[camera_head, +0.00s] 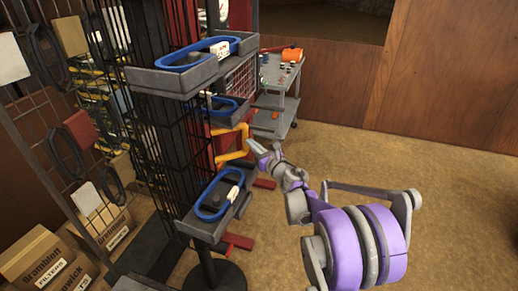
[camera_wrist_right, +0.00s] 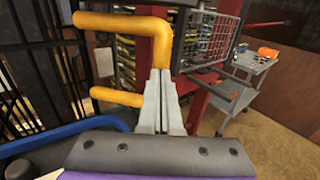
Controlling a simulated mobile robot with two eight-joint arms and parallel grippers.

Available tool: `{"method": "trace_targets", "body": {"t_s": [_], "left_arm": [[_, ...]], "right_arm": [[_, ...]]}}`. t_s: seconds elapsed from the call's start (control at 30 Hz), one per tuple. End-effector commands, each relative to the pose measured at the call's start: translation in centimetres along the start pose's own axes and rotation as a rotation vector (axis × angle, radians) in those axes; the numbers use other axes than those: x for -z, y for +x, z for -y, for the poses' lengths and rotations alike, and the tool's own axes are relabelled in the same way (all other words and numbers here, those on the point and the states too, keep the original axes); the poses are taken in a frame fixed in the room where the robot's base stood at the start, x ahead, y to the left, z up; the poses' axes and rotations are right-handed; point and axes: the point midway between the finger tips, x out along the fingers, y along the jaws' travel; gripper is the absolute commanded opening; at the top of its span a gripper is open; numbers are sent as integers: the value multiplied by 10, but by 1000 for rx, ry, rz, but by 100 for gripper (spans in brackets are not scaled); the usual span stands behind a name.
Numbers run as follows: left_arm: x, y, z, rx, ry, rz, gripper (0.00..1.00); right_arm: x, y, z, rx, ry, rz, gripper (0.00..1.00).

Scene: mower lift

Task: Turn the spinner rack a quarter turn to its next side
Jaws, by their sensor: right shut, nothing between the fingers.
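The spinner rack (camera_head: 172,130) stands upright left of centre in the head view, a black wire column on a round dark base (camera_head: 220,276). Grey trays (camera_head: 165,84) holding blue belts (camera_head: 200,52) stick out from its near side. A yellow U-shaped handle (camera_head: 244,142) juts from the rack towards the right; it also shows in the right wrist view (camera_wrist_right: 125,22). My right gripper (camera_head: 254,148) is at the handle's outer end. In the wrist view its fingers (camera_wrist_right: 163,80) are closed together, overlapping the handle's upright bar; whether they touch it is unclear. My left gripper is out of view.
A grey cart (camera_head: 275,100) with an orange item (camera_head: 291,55) stands behind the rack. Cardboard boxes (camera_head: 38,258) and a wall grid with hanging goods are at left. Red feet (camera_head: 238,241) lie low beside the rack. The carpet at right is clear.

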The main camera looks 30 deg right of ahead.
Motion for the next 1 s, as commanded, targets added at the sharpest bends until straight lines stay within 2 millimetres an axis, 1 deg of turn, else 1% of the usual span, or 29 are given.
{"method": "trace_targets", "body": {"t_s": [0.1, 0.43, 0.53, 0.63, 0.7, 1.0], "left_arm": [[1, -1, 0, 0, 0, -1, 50], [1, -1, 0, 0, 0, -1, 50], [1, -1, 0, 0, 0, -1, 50], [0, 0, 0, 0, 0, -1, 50], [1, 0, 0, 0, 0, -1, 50], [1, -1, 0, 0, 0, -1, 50]], "right_arm": [[0, 4, 0, 0, 0, 0, 0], [1, 5, 0, 0, 0, 0, 0], [1, 14, 3, 0, 0, 0, 0], [1, 27, 8, 0, 1, 0, 0], [1, 31, 9, 1, 1, 0, 0], [-1, 32, 9, 1, 2, 1, 0]]}}
